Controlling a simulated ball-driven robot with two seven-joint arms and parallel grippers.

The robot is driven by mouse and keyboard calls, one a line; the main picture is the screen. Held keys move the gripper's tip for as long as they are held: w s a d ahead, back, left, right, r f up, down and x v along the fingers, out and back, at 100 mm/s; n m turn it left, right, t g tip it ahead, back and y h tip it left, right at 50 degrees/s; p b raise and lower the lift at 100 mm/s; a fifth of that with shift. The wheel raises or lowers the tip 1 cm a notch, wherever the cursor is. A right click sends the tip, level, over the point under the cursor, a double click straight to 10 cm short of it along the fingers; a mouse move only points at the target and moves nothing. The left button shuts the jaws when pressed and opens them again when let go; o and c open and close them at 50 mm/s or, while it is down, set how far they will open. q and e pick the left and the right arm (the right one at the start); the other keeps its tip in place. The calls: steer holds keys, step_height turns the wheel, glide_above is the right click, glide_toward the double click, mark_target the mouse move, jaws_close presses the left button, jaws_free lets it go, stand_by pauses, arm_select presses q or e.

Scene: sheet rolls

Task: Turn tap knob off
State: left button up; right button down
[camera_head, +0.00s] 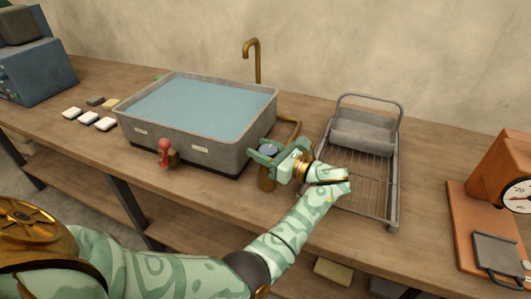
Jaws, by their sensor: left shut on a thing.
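A grey basin (190,140) full of blue water stands on the wooden counter. A brass spout (252,50) rises behind it, and no stream of water can be made out. A bluish-grey round tap knob (268,147) sits on a brass pipe (266,179) by the basin's right side. My left gripper (266,152) is shut on this knob, with its fingers on either side, hiding part of it. A red knob (165,150) is on the basin's front wall. My right gripper is not in view.
A metal dish rack (391,190) stands close to the right of my left wrist. An orange scale (494,190) is at the far right. Several soap-like bars (88,118) lie left of the basin. A blue-grey box (40,75) is at the far left.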

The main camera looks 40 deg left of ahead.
arm_select(q)
steer(key=shift+r+g, duration=0.1)
steer(key=shift+g, duration=0.2)
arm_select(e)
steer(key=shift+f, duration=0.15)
arm_select(q)
steer(key=o, duration=1)
steer(key=d+b, duration=0.1)
steer(key=d, duration=0.4)
steer(key=d+b, duration=0.1)
steer(key=d, duration=0.4)
steer(key=w+d+b, duration=0.1)
steer(key=d+b, duration=0.1)
steer(key=d, duration=0.3)
steer(key=shift+d+f, duration=0.15)
steer(key=shift+f, duration=0.1)
steer(key=shift+d+r, duration=0.2)
steer(key=shift+d, duration=0.25)
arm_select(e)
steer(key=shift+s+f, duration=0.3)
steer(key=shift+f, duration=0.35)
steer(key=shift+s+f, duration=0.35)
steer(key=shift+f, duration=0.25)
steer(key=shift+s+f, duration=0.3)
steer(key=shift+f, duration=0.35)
arm_select(q)
steer(key=shift+s, duration=0.1)
